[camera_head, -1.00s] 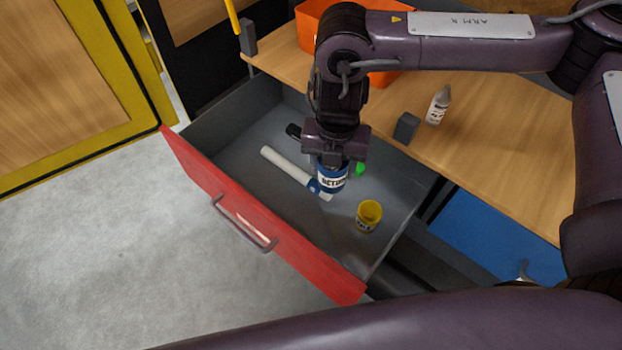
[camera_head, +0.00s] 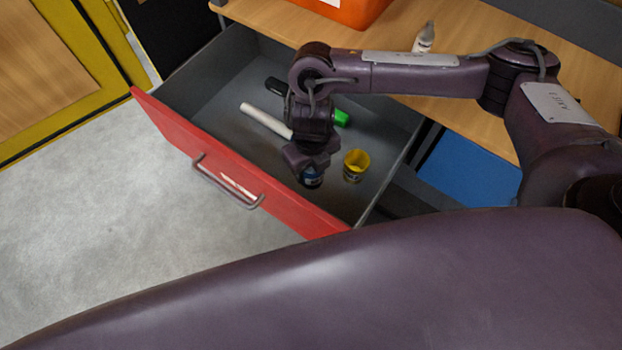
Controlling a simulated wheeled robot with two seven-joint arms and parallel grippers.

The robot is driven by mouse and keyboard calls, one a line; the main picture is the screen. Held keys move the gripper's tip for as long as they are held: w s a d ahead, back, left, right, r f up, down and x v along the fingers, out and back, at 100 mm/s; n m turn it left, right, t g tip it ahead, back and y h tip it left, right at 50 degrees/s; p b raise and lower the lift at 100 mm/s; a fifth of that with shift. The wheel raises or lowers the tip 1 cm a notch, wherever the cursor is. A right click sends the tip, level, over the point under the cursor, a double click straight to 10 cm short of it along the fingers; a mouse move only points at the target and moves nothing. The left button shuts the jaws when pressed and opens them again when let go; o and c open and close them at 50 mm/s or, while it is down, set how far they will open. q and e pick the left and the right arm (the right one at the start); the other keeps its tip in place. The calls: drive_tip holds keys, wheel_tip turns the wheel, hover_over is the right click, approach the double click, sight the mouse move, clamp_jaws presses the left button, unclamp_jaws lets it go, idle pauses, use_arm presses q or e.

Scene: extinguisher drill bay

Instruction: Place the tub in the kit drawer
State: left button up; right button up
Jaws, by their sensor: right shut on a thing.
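The kit drawer (camera_head: 222,112) is pulled open below the wooden bench and has a red front (camera_head: 170,127) with a grey handle. My right gripper (camera_head: 311,172) points down inside the drawer's outline, towards the red front. I cannot tell whether the tub touches the drawer floor. My left gripper is not in view.
In the drawer are a yellow cup (camera_head: 355,165), a white tube (camera_head: 264,120), a green item (camera_head: 341,118) and a black item (camera_head: 276,86). A white bottle (camera_head: 425,38) and an orange bin (camera_head: 345,8) stand on the bench (camera_head: 470,30).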

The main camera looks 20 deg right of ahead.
wheel_tip(320, 180, down, 4)
drive_tip(key=shift+r+b, duration=0.1)
drive_tip(key=shift+b, duration=0.35)
drive_tip(key=shift+f, duration=1.7)
drive_tip(key=shift+f+b, duration=0.1)
drive_tip(key=shift+b, duration=0.25)
drive_tip(key=o, duration=1.2)
drive_tip(key=shift+f, duration=0.1)
drive_tip(key=shift+c, duration=0.2)
